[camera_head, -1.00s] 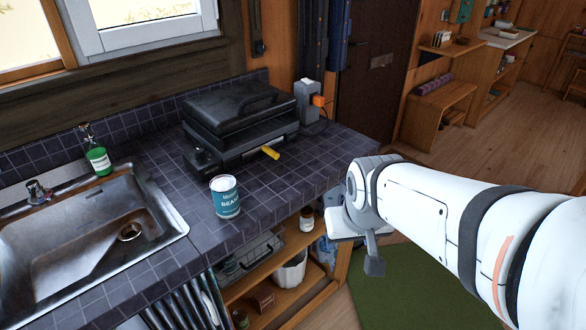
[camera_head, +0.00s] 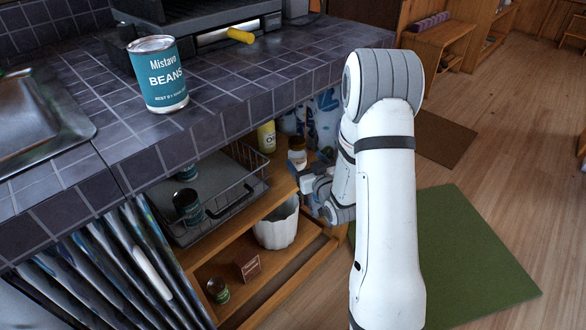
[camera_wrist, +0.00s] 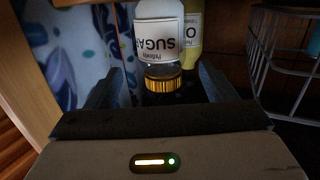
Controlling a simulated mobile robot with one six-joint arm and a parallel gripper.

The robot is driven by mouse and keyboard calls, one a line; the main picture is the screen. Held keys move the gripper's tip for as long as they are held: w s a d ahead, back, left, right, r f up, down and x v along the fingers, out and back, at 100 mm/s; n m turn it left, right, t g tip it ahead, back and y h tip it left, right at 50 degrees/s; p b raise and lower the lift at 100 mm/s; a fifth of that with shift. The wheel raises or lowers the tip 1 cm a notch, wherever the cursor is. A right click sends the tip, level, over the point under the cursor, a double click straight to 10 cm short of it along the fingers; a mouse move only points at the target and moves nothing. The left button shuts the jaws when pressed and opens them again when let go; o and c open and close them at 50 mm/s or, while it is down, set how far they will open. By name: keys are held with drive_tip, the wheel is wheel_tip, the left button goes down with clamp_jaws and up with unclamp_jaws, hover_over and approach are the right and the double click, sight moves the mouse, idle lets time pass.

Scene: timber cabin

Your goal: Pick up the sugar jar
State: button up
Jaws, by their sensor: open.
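The sugar jar (camera_head: 297,157) stands upright on the wooden shelf under the counter, partly hidden by my gripper in the body camera view. In the wrist view, which shows it upside down, the jar (camera_wrist: 160,40) has a white SUGAR label and a gold-brown lid. My gripper (camera_head: 305,178) reaches in at the shelf's front edge. Its fingers (camera_wrist: 160,78) are open, with the lid end of the jar showing between them. I cannot tell how deep the jar sits between the fingers. No grip on it shows.
A yellow bottle (camera_head: 266,137) stands close behind the jar. A wire rack (camera_head: 222,190) is to the left, and a blue-and-white patterned cloth (camera_head: 326,112) is to the right. A white pot (camera_head: 277,224) is below. The countertop (camera_head: 250,82) overhangs; a beans can (camera_head: 160,78) stands on it.

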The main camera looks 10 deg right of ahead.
sight(294, 150)
drive_tip(key=f, duration=0.1)
drive_tip(key=f+b, duration=0.1)
drive_tip(key=shift+w+f+t, duration=0.3)
drive_tip(key=shift+t, duration=0.1)
drive_tip(key=x, duration=0.2)
drive_tip(key=b+x, duration=0.1)
drive_tip(key=x, duration=0.2)
drive_tip(key=b+x, duration=0.1)
drive_tip(key=x, duration=0.2)
drive_tip(key=shift+s+a+r, duration=0.1)
drive_tip(key=shift+a+r, duration=0.15)
drive_tip(key=c, duration=1.1)
drive_tip(key=shift+c, duration=0.4)
drive_tip(key=shift+r, duration=0.15)
